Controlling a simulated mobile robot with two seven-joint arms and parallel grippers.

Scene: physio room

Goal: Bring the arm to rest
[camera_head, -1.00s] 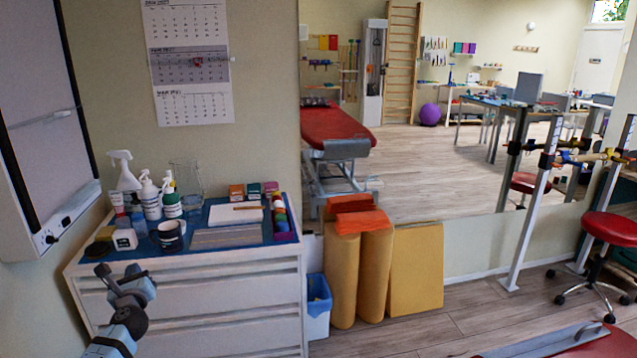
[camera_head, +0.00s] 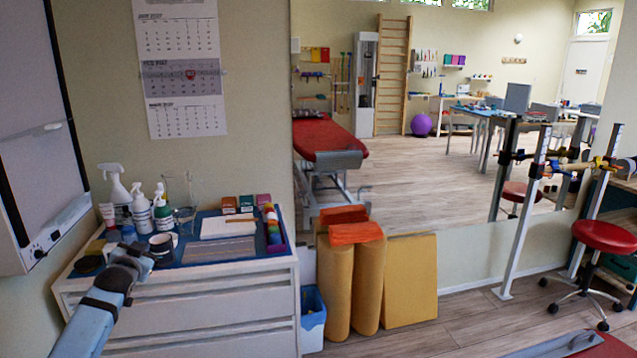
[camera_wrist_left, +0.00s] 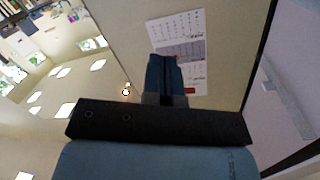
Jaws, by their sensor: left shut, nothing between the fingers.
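My left arm (camera_head: 100,300) comes in from the lower left in the head view. Its end is over the front left of the white cabinet (camera_head: 205,300), in front of the items on its top. In the left wrist view my left gripper (camera_wrist_left: 165,62) is shut and empty, with its dark blue fingers together. The fingers show against the wall calendar (camera_wrist_left: 190,30), which is also on the wall in the head view (camera_head: 180,70). My right gripper is not in view.
Spray bottles (camera_head: 115,190), a dark mug (camera_head: 162,248), a clipboard (camera_head: 228,226) and small boxes crowd the blue cabinet top. A wall-mounted panel (camera_head: 35,130) is at the left. Yellow rolls (camera_head: 336,285) and a blue bin (camera_head: 313,318) stand right of the cabinet.

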